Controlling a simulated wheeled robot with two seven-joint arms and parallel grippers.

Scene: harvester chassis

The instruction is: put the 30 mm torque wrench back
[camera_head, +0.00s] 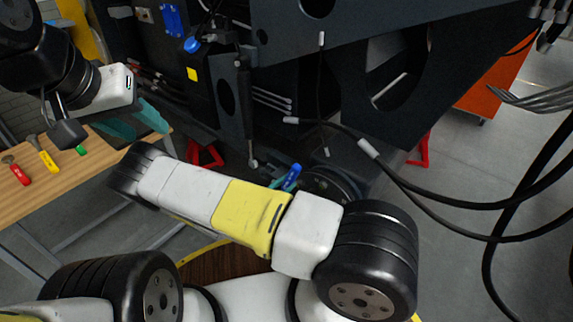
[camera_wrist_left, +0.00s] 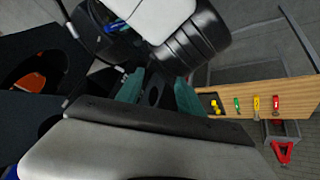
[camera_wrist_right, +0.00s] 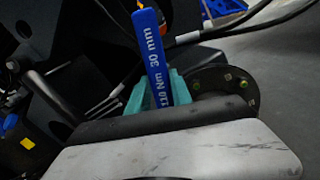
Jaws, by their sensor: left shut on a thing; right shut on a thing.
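The 30 mm torque wrench has a blue handle (camera_wrist_right: 155,58) with white lettering "110 Nm 30 mm". My right gripper (camera_wrist_right: 160,92) is shut on this handle, which stands up between the teal fingers in the right wrist view. A short blue piece of it shows in the head view (camera_head: 292,177), behind my arm; its far end is hidden. My left gripper (camera_head: 140,121) is at the upper left, above the far edge of the workbench. In the left wrist view, its teal fingers (camera_wrist_left: 160,92) are around a dark part with a round hole (camera_wrist_left: 154,95), which I cannot identify.
A wooden workbench (camera_head: 85,178) at the left holds red, yellow and green handled tools (camera_wrist_left: 257,104). The dark chassis (camera_head: 300,55) fills the upper middle. A round hub with bolts (camera_wrist_right: 226,90) is beside the wrench. Black cables (camera_head: 450,203) hang at the right.

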